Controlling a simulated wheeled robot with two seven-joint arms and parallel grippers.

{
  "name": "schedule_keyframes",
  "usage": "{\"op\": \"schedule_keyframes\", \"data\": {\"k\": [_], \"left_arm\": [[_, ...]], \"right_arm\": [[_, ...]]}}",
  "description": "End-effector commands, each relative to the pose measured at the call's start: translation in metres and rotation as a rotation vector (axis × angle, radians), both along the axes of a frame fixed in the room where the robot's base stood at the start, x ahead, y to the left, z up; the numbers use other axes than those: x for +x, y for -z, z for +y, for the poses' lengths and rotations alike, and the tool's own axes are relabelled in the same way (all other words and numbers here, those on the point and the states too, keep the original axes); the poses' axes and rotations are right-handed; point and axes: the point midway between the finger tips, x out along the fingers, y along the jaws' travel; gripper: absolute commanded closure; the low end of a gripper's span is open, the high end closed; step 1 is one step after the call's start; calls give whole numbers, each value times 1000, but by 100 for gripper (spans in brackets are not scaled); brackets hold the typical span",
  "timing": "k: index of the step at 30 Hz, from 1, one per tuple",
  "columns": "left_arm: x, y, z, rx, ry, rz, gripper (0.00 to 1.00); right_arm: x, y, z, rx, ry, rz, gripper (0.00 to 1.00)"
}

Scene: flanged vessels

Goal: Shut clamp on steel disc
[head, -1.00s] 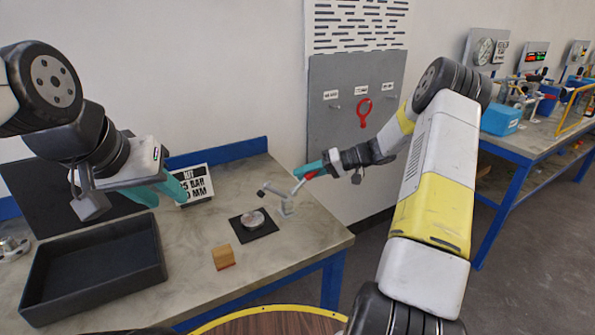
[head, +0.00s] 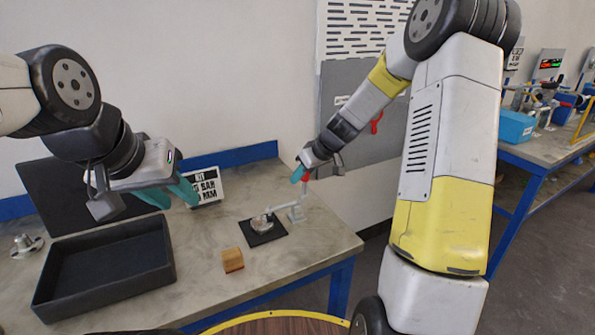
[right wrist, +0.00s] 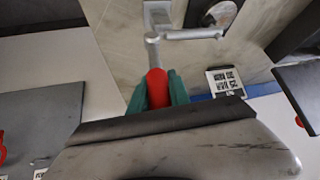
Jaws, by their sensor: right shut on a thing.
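The steel disc (head: 260,223) lies on a black square mat (head: 275,235) on the workbench. The toggle clamp (head: 296,214) stands just right of it, its arm reaching over the disc. In the right wrist view the clamp's grey base and arm (right wrist: 192,33) show, and the disc (right wrist: 222,14) is partly in view at the top. My right gripper (head: 301,175) is shut on the clamp's red handle (right wrist: 157,88), which stands roughly upright in the head view. Whether the clamp tip presses on the disc is too small to tell. My left gripper (head: 176,196) is empty, its teal fingers apart, above the bench.
A black tray (head: 170,262) is at the left, with a small metal flanged part (head: 27,245) behind it. A wooden block (head: 232,260) lies in front of the mat. A printed sign (head: 206,187) stands at the back. The bench's right corner is clear.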

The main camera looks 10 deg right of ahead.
Motion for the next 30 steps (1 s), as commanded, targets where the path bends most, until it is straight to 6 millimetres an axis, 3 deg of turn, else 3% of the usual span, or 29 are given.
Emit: {"op": "schedule_keyframes", "data": {"k": [23,24,27,30], "left_arm": [[0,0,0,0,0,0,64],[0,0,0,0,0,0,64],[0,0,0,0,0,0,64],[0,0,0,0,0,0,64]], "right_arm": [[-3,2,6,-99,-3,-33,100],[-3,2,6,-100,-3,-32,71],[-3,2,6,-98,-3,-32,55],[-3,1,6,-98,-1,-33,55]]}}
